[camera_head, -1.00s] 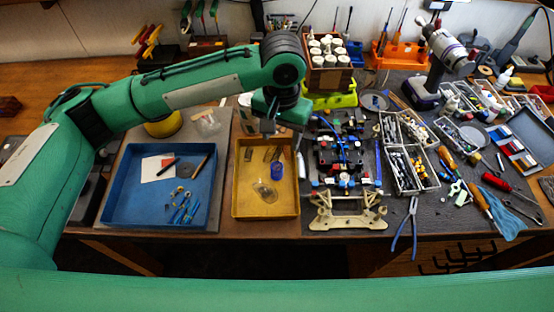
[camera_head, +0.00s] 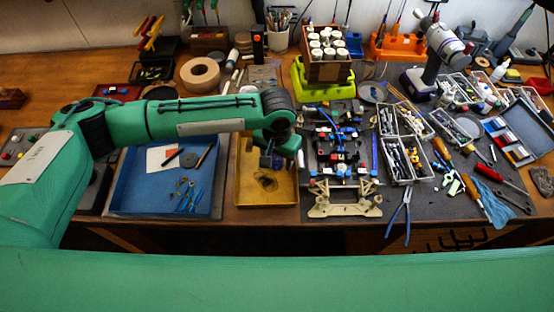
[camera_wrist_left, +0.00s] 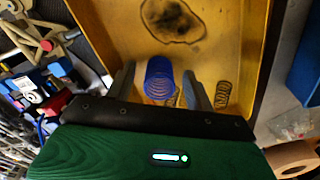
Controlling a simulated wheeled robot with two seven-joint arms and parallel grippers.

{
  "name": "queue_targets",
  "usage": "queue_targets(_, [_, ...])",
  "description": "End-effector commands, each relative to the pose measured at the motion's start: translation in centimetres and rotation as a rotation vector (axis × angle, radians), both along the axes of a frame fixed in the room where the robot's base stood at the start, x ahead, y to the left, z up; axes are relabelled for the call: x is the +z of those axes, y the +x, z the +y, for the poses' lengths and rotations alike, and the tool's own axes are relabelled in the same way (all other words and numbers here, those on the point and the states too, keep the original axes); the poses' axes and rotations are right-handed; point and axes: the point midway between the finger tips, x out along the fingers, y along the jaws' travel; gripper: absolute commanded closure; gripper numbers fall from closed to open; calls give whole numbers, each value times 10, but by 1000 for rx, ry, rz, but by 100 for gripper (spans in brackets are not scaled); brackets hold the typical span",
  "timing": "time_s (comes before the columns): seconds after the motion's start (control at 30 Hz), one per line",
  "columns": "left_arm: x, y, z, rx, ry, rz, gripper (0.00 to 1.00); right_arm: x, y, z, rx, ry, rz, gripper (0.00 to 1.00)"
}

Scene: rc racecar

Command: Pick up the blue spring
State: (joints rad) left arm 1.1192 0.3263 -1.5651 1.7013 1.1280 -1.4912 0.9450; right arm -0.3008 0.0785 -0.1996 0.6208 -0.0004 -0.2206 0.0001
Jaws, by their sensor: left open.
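The blue spring (camera_wrist_left: 160,80) is in the yellow tray (camera_wrist_left: 240,40), as the left wrist view shows. My left gripper (camera_wrist_left: 158,72) is open, with one finger on each side of the spring. The left finger looks close to it and the right finger has a visible gap. I cannot tell whether either finger touches it. In the head view my left gripper (camera_head: 271,160) points down over the back part of the yellow tray (camera_head: 240,185), and my wrist and fingers mostly hide the spring. My right gripper is not in view.
A dark metal spring (camera_wrist_left: 222,95) lies in the tray right of the fingers in the wrist view. In the head view, a blue tray (camera_head: 135,190) with small parts stands left, and a car chassis (camera_head: 340,150) stands close on the right. The tray's front part is bare apart from a dark stain.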

Motion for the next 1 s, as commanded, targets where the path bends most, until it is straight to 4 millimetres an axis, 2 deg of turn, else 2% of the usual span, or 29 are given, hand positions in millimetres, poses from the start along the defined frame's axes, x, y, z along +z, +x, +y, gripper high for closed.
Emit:
queue_targets(0.2, [-1, 0, 0, -1, 0, -1, 46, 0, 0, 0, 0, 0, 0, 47])
queue_targets(0.4, [-1, 0, 0, -1, 0, -1, 85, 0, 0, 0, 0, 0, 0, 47])
queue_targets(0.47, [-1, 0, 0, -1, 0, -1, 93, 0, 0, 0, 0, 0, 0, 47])
queue_targets(0.8, [2, 0, 0, 0, 0, -1, 93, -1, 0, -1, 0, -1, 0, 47])
queue_targets(1.0, [23, 1, -1, -1, -2, -2, 93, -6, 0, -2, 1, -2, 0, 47])
